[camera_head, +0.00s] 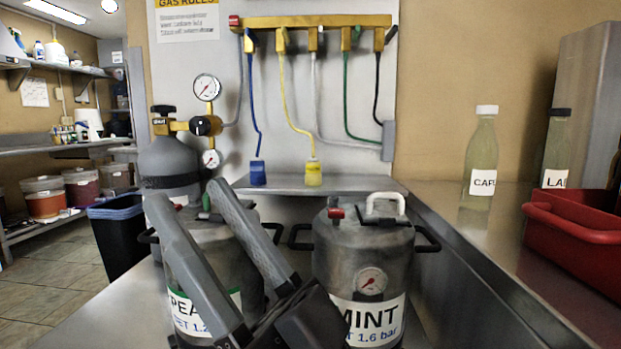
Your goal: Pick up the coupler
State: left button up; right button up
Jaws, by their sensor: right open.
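Two couplers stand on the steel ledge below the gas manifold. The blue coupler (258,172) hangs on a blue hose and the yellow coupler (313,173) on a yellow hose. Which one the task means cannot be told. My right gripper (188,192) is open, its two long grey fingers pointing up and left in front of the left keg (235,245). I see nothing between the fingers. The fingertips lie left of and nearer than the blue coupler, apart from it in the picture. The fingers hide part of the keg and its label. My left gripper is not in view.
A gas cylinder (168,160) with gauges stands behind the left keg. Bottles (482,150) and a red bin (575,235) are on the right counter.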

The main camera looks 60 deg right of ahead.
dwell(0.4)
jog(key=o, duration=0.5)
jog(key=shift+o, duration=0.2)
jog(key=shift+r, duration=0.1)
